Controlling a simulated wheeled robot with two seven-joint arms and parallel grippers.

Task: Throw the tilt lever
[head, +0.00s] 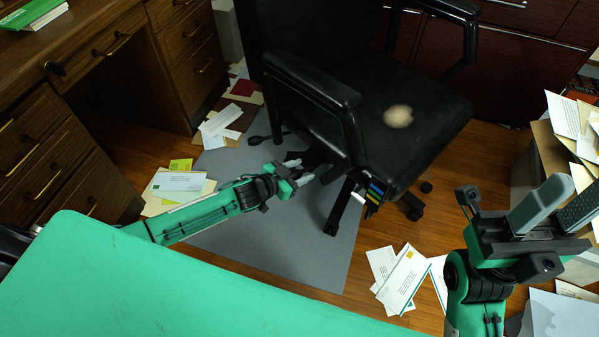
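A black office chair (400,115) stands on a grey floor mat (338,245). A tag with coloured stripes (375,190) hangs at the near edge of its seat. I cannot clearly pick out the tilt lever among the dark parts under the seat. My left gripper (301,170) reaches in from the left, close to the chair's near side below the armrest. Its light fingertips look apart, with nothing clearly between them. My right gripper (562,208) is at the right edge, away from the chair. Its grey fingers are spread and empty.
A wooden desk with drawers (185,55) stands at the left. The black armrest (310,80) overhangs near my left gripper. Loose envelopes (405,278) lie on the wooden floor. Boxes of papers (550,155) stand at the right. A dark red cabinet (520,75) is behind.

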